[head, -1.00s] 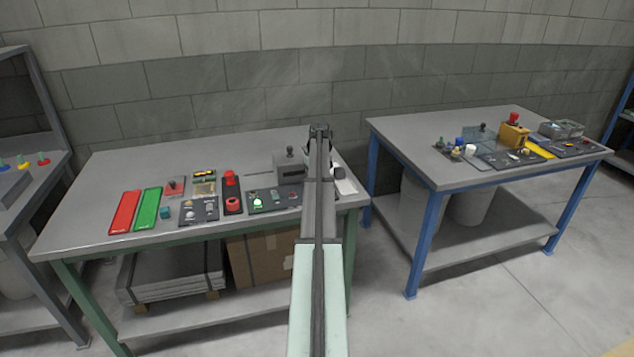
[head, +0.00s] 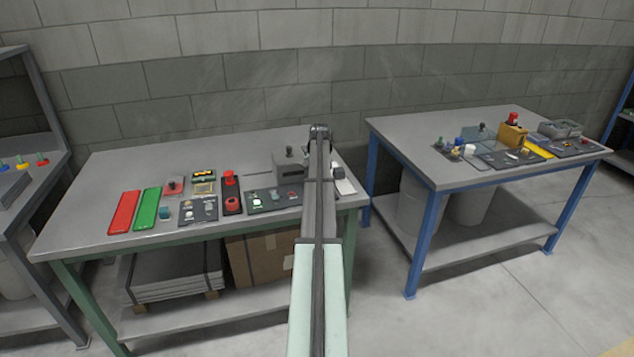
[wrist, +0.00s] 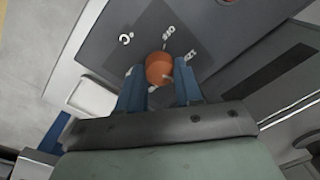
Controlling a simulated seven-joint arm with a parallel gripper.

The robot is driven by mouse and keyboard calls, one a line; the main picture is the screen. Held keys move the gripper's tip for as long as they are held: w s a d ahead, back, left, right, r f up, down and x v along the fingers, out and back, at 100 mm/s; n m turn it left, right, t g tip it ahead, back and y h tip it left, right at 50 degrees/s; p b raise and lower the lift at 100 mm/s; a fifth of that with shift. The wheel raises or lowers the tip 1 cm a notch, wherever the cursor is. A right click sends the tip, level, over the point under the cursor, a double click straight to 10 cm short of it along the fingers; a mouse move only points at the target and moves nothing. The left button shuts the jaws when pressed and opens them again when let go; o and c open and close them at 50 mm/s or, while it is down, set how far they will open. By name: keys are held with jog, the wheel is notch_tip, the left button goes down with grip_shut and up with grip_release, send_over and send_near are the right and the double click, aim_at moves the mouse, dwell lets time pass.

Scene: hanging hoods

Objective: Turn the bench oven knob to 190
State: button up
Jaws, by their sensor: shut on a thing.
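In the wrist view an orange-brown round knob (wrist: 158,64) stands on a dark grey panel (wrist: 205,25). The panel has white marks around the knob: a °C sign, OFF and a number too blurred to read surely. My gripper (wrist: 160,75) has its two blue fingers on either side of the knob and is shut on it. A light mark shows on the knob's right side, but the exact setting cannot be read. In the head view my own arm hides the knob and the fingers.
In the head view the grey bench (head: 100,180) carries red and green strips, several control panels and a grey box (head: 288,166) left of my arm. A blue-legged table (head: 400,135) with more devices stands to the right. A pale block (wrist: 92,98) lies beside the panel in the wrist view.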

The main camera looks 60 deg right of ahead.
jog(key=shift+r+m, duration=0.1)
jog(key=shift+m, duration=1.9)
jog(key=shift+d, duration=0.1)
jog(key=o, duration=1)
jog(key=shift+o, duration=0.2)
notch_tip(320, 180, up, 14)
jog(key=shift+s, duration=0.4)
